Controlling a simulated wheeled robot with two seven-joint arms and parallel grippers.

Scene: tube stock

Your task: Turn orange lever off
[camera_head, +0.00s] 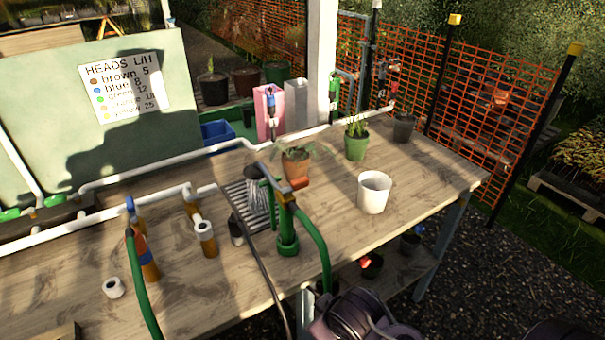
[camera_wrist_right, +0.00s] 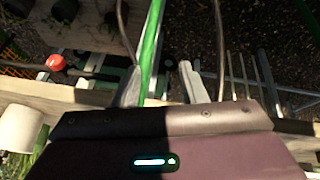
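A green standpipe (camera_head: 287,235) stands on the wooden bench in the head view, with a tap on top. A green hose runs down from the tap over the bench's front edge. My right gripper (camera_wrist_right: 160,88) shows two grey fingers spread apart in the right wrist view, below the bench's front edge. The green hose (camera_wrist_right: 151,45) passes between them in the picture; contact cannot be told. My right arm (camera_head: 360,318) is at the bottom of the head view. My left gripper is not in view.
A white pot (camera_head: 374,192) and potted plants (camera_head: 356,138) stand right of the standpipe. Pipes and brown fittings (camera_head: 206,240) lie to the left. A red round thing (camera_wrist_right: 56,62) shows in the wrist view. The bench's right front is clear.

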